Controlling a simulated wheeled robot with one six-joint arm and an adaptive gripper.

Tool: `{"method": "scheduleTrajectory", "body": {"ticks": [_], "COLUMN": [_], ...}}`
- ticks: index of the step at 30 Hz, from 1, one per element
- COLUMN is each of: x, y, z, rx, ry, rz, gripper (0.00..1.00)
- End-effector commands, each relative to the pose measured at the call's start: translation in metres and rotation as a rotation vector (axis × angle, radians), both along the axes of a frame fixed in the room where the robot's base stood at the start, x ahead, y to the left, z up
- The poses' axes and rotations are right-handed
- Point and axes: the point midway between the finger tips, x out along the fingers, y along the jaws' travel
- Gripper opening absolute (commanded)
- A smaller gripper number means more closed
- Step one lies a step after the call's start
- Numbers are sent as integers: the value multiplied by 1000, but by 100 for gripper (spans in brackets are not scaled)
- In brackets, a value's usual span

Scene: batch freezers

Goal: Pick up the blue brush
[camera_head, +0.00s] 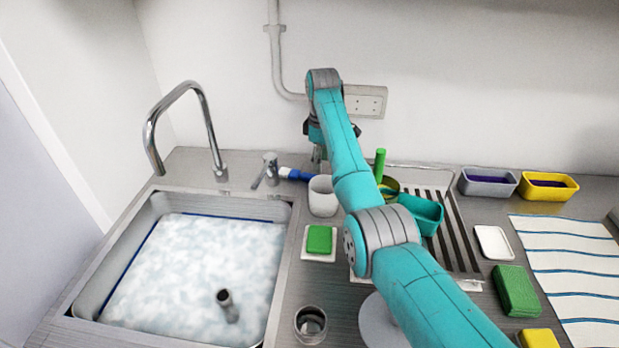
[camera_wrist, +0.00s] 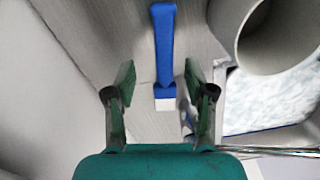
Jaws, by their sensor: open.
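The blue brush (camera_head: 297,174) lies on the steel counter behind the sink, between the tap and a white cup. Its white bristle end points left in the head view. In the wrist view the blue brush (camera_wrist: 164,45) runs from the top edge down to its white bristles, which lie between the finger tips in the picture. My gripper (camera_wrist: 160,80) is open, with one finger to each side of the brush, and holds nothing. In the head view my arm hides most of the gripper; I cannot tell its exact height above the brush.
A white cup (camera_head: 322,196) stands just right of the brush, and the tap lever (camera_head: 268,169) is at its left. The foam-filled sink (camera_head: 200,270) lies in front. A dish rack (camera_head: 455,235) with a teal container (camera_head: 425,213) is to the right. The wall is close behind.

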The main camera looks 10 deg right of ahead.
Motion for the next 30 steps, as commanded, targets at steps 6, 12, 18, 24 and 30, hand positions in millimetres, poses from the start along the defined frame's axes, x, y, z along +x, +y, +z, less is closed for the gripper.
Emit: {"method": "scheduleTrajectory", "body": {"ticks": [6, 12, 18, 24, 30], "x": [-1, -1, -1, -1, -1], "y": [3, 9, 9, 9, 9], "z": [-14, -41, -56, -55, -55], "rx": [0, 0, 0, 0, 0], "ry": [2, 1, -1, -1, -1], "rz": [0, -2, -1, -1, -1], "gripper": [54, 54, 54, 44, 0]}}
